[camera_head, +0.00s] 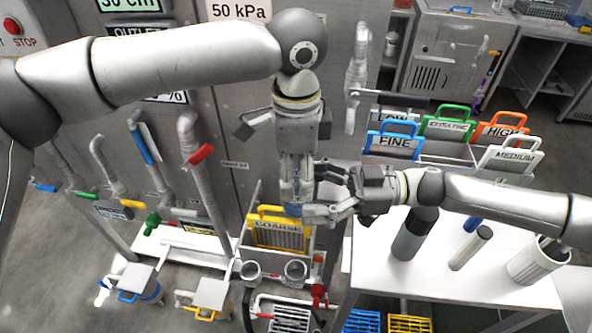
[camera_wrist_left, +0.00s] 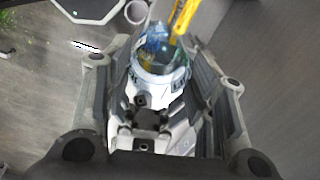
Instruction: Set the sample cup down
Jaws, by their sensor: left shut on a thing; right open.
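My left gripper (camera_head: 297,178) reaches down from above and is shut on the sample cup. The sample cup (camera_head: 293,208) is small, clear and bluish, and mostly hidden by fingers in the head view. In the left wrist view the clear cup (camera_wrist_left: 163,72) sits between the left fingers, with something blue at its far rim. My right gripper (camera_head: 322,190) comes in from the right and is open, its fingers beside the cup and the left fingertips. I cannot tell whether the right fingers touch the cup.
A yellow COARSE frame (camera_head: 278,230) stands in a holder just below the grippers. The white table (camera_head: 420,275) at right carries a dark bottle (camera_head: 412,238), a grey cylinder (camera_head: 470,248) and a ribbed white container (camera_head: 535,262). Labelled screens stand in a rack (camera_head: 445,150) behind.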

